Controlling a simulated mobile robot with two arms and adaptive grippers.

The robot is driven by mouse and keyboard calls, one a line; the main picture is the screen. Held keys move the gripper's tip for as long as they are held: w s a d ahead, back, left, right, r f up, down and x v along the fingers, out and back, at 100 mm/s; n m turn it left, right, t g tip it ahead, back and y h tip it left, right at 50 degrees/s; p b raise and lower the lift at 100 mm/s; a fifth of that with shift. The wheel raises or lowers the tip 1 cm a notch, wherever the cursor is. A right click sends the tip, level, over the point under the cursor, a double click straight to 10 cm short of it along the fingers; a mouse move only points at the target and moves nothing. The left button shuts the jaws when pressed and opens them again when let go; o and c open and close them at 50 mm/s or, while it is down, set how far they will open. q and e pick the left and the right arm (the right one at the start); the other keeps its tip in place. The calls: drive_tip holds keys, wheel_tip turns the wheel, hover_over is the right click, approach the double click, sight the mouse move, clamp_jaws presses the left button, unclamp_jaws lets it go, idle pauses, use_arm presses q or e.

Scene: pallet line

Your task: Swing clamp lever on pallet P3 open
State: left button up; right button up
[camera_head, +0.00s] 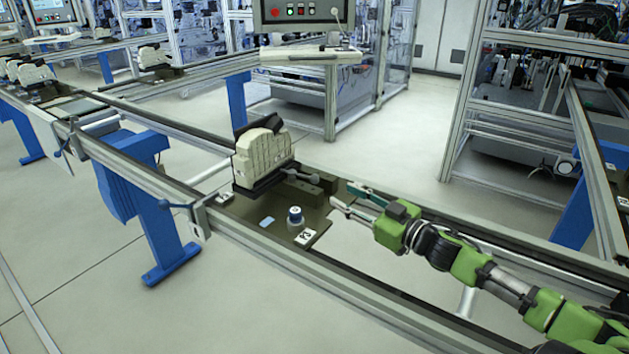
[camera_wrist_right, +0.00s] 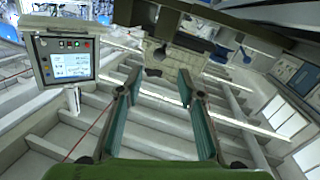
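The pallet (camera_head: 250,212) is a dark plate on the conveyor, with a white label (camera_head: 307,237) whose marking appears upside down. A beige ribbed workpiece (camera_head: 262,155) stands upright at its back left; it also shows at the top of the wrist view (camera_wrist_right: 162,57). The clamp lever (camera_head: 300,175) is a grey bar with a rounded end, lying low beside the workpiece and pointing right. My right gripper (camera_head: 343,195) is open and empty just right of the lever, apart from it. Its parted fingers also show in the wrist view (camera_wrist_right: 157,78). My left gripper is not in view.
Conveyor rails (camera_head: 330,280) run along both sides. A control panel (camera_head: 305,14) stands behind. More workpieces (camera_head: 30,72) sit on the line at far left.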

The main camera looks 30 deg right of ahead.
sight(313, 179)
drive_tip(key=w, duration=0.3)
drive_tip(key=w+a, duration=0.1)
drive_tip(key=w, duration=0.2)
drive_tip(key=w+p, duration=0.1)
drive_tip(key=w, duration=0.2)
drive_tip(key=shift+w+a+r, duration=0.1)
drive_tip(key=shift+w+a, duration=0.5)
drive_tip(key=shift+w, duration=0.8)
clamp_jaws()
drive_tip(key=shift+a, duration=0.15)
